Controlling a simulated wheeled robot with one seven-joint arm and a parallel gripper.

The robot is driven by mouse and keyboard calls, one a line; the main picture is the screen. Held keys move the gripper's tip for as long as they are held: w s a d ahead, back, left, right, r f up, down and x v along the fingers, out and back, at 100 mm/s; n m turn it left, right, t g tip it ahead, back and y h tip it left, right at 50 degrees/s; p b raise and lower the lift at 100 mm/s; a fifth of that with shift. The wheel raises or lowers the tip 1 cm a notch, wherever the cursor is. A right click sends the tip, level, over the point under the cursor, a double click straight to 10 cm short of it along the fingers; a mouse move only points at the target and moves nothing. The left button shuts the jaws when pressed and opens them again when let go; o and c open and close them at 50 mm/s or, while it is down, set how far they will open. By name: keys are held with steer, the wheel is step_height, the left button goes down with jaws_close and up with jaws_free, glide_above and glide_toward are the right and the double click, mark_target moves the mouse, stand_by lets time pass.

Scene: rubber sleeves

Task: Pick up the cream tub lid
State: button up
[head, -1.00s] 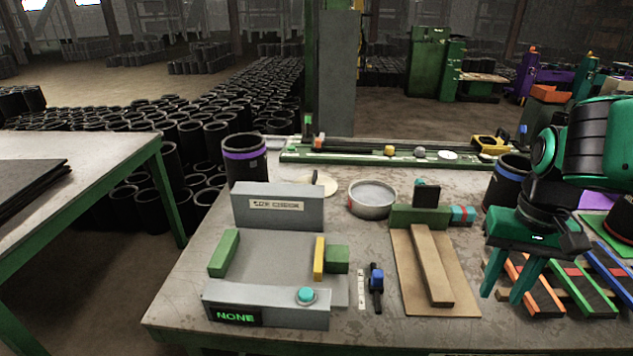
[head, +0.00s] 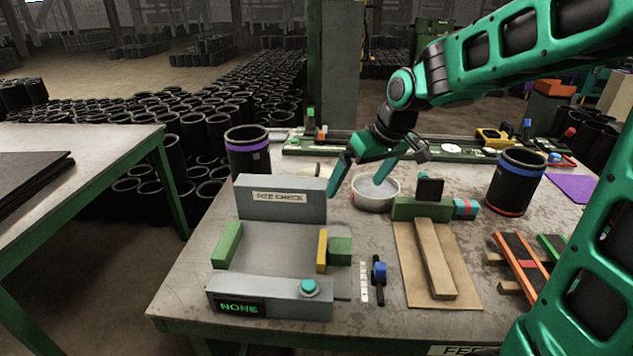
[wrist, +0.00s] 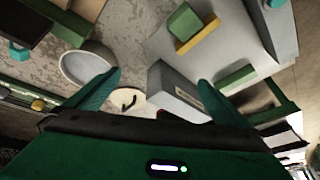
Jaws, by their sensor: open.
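The cream tub lid (head: 312,171) lies flat on the table behind the grey checking box, partly hidden by the box and my gripper in the head view. In the wrist view the lid (wrist: 123,97) is a pale disc with a dark handle, close to the left finger. My gripper (head: 356,188) is open and empty, pointing down above the back of the table near the lid. In the wrist view its two fingers (wrist: 159,78) are spread wide, with the lid and the box between and beyond them.
A round pale tub (head: 374,204) stands just right of the lid. The grey checking box (head: 280,207) stands in front. A black sleeve with a purple band (head: 247,154) is at left, another black sleeve (head: 515,182) at right. A green rail (head: 345,145) runs behind.

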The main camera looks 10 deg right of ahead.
mark_target(325, 169)
steer(key=w+a+f+n+y, duration=0.1)
steer(key=w+f+n+y, duration=0.15)
steer(key=w, duration=0.75)
steer(key=w+a+f+n+y, duration=0.1)
steer(key=w+n+y, duration=0.2)
steer(key=w, duration=0.8)
steer(key=w+d+f+n+y, duration=0.1)
steer(key=w+d+f+n, duration=0.1)
steer(key=w+d, duration=0.1)
steer(key=w+d+f+n+y, duration=0.1)
steer(key=w+d+f+y, duration=0.1)
steer(key=d, duration=0.3)
steer(key=w+d+f+n+y, duration=0.2)
steer(key=w+d+f, duration=0.1)
steer(key=d+f, duration=0.1)
steer(key=shift+w+d+n, duration=0.1)
steer(key=shift+w+n, duration=0.25)
steer(key=x, duration=1)
steer(key=shift+w+a+f, duration=0.15)
steer(key=shift+w+a, duration=0.05)
steer(key=c, duration=1.1)
